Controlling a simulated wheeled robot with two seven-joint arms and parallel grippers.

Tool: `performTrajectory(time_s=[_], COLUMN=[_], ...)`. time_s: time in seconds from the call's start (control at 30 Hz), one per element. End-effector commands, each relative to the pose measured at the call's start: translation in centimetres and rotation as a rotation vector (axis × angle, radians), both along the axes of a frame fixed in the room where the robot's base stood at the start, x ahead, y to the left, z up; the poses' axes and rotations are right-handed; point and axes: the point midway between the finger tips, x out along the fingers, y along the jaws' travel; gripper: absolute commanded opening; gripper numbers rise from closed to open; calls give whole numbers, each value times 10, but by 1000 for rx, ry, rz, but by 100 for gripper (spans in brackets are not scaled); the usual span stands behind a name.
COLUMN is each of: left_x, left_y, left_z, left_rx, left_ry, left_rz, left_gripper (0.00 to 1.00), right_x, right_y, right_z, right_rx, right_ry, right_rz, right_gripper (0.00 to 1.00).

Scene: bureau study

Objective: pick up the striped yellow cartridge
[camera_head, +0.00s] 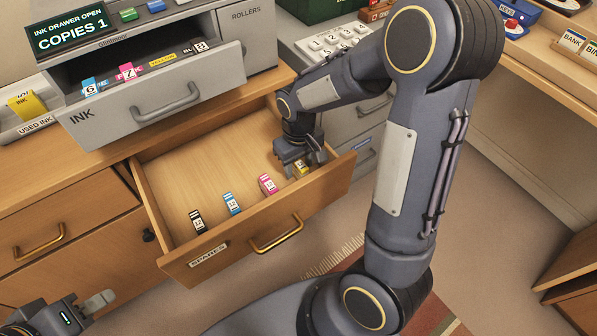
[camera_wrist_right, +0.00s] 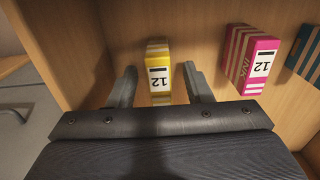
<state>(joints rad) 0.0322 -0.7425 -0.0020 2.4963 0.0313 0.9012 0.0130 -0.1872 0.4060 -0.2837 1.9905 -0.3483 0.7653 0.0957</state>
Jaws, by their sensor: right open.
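The striped yellow cartridge (camera_head: 301,170) stands in the open wooden spares drawer (camera_head: 165,165), near its right end, partly hidden by my right gripper (camera_head: 300,160) in the head view. In the right wrist view the yellow cartridge (camera_wrist_right: 158,62) shows a white label reading 12. There my right gripper (camera_wrist_right: 160,76) is open, with one finger on each side of the cartridge and visible gaps between. My left gripper (camera_head: 92,306) is at the lower left of the head view, away from the drawer; its finger gap is unclear.
A striped pink cartridge (camera_head: 267,184) stands beside the yellow one, also in the wrist view (camera_wrist_right: 252,60). Blue (camera_head: 231,203) and black (camera_head: 198,220) cartridges stand further left. The open ink drawer (camera_head: 160,105) above holds several cartridges. A used-ink tray (camera_head: 28,110) is at left.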

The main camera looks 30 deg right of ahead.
Motion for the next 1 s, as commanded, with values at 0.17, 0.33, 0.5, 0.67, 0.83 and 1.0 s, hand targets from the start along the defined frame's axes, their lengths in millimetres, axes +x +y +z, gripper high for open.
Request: performTrajectory(time_s=[0.17,0.33,0.5,0.67,0.83,1.0], left_x=[0,0,0,0,0,0], left_y=[0,0,0,0,0,0], left_z=[-1,-1,-1,-1,0,7], left_rx=[0,0,0,0,0,0], left_ry=[0,0,0,0,0,0], left_rz=[0,0,0,0,0,0], left_gripper=[36,36,36,36,36,36], right_x=[0,0,0,0,0,1], right_y=[0,0,0,0,0,0], right_z=[-3,-3,-3,-3,-2,16], right_rx=[0,0,0,0,0,2], right_ry=[-1,-1,-1,-1,-1,-6], right_rz=[0,0,0,0,0,0], right_gripper=[45,36,14,0,0,0])
